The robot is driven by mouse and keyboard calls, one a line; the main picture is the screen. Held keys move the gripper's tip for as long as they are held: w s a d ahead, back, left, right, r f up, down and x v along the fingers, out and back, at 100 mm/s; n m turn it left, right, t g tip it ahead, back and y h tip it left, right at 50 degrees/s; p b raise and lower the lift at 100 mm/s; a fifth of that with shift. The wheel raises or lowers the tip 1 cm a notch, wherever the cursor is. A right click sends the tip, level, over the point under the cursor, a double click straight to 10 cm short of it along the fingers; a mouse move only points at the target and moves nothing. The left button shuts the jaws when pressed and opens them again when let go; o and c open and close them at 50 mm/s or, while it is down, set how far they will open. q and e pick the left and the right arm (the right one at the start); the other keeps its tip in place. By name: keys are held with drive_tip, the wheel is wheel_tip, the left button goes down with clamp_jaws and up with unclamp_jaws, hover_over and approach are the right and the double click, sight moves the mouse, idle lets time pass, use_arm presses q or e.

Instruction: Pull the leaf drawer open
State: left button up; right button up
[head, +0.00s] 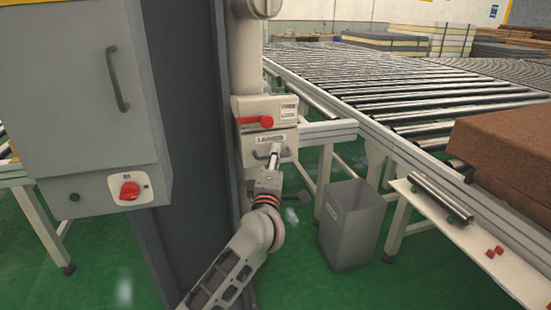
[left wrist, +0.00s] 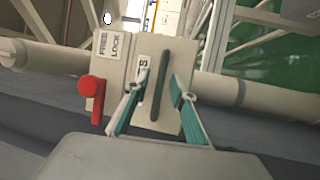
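The leaf drawer (head: 287,136) is a small pale front low on a white unit beside the dark column, with a label and a dark bar handle (head: 262,155). It looks closed. My left gripper (head: 274,160) is right at the drawer front, reaching up from below. In the left wrist view, its teal-and-white fingers (left wrist: 159,92) stand open on either side of the handle (left wrist: 161,88), with a gap visible on both sides. The drawer front (left wrist: 180,52) fills the space behind them. My right gripper is in neither view.
A red lever (head: 256,121) sits above the drawer, beside a lock label; it shows at left in the wrist view (left wrist: 92,90). A grey bin (head: 351,225) stands on the floor to the right. A roller conveyor (head: 400,90) and grey cabinet (head: 75,90) flank the unit.

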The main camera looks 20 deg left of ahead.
use_arm(q)
clamp_jaws()
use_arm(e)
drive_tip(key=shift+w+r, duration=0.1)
use_arm(q)
drive_tip(key=shift+s+d+r, duration=0.1)
drive_tip(key=s+d+p, duration=0.4)
drive_tip(key=s+d, duration=0.1)
drive_tip(key=s, duration=0.3)
drive_tip(key=s+d+p, duration=0.4)
drive_tip(key=s+d, duration=0.2)
drive_tip(key=s, duration=0.2)
drive_tip(key=shift+s, duration=0.2)
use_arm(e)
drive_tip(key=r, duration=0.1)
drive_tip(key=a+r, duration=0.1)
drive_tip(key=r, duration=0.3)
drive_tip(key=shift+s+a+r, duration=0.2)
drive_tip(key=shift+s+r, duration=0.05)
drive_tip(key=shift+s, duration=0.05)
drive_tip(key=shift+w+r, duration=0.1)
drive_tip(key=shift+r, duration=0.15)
